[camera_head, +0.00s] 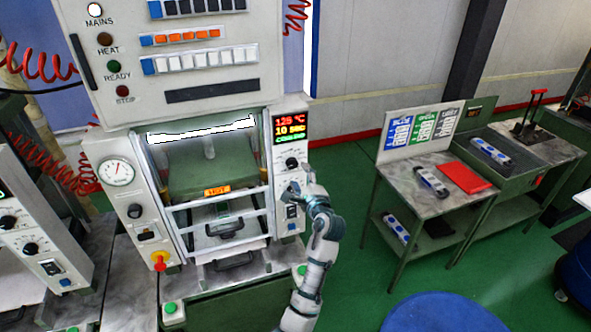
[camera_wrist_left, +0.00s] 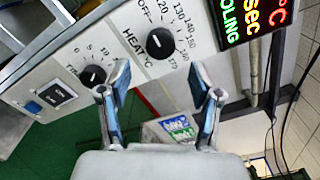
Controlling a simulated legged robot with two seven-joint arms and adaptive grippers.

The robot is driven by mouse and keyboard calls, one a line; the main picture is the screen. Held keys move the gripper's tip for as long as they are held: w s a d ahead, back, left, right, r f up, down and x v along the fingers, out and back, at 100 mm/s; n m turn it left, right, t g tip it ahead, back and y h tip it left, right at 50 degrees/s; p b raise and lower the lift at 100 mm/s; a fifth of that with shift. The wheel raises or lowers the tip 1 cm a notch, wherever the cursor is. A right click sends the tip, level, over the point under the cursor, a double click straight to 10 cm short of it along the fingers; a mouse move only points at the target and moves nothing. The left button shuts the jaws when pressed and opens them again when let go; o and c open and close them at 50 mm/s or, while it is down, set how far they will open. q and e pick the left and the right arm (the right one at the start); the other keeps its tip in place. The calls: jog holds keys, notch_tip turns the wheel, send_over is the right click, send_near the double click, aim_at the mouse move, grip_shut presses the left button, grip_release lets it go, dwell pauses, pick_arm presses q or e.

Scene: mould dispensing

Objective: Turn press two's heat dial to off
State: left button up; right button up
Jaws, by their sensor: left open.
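The press in the middle of the head view has a control panel on its right column. Its black heat dial (camera_head: 292,163) sits below the lit display and also shows in the left wrist view (camera_wrist_left: 160,43), ringed by OFF and temperature numbers. The exact pointer direction is hard to read. My left gripper (camera_head: 296,191) is at this panel, just below the heat dial. In the wrist view its two blue-padded fingers (camera_wrist_left: 161,80) are spread apart and empty, with the dial ahead between and beyond their tips. My right gripper is not in view.
The display (camera_head: 290,128) reads about 125 °C, 10 sec and cooling. A timer dial (camera_wrist_left: 93,76) and a black switch (camera_wrist_left: 58,93) sit close beside the left finger. A side table (camera_head: 440,190) stands to the right. A blue round object (camera_head: 443,312) is at the front.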

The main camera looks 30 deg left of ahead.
pick_arm(q)
jog(key=v, duration=0.6)
jog(key=shift+f, duration=0.15)
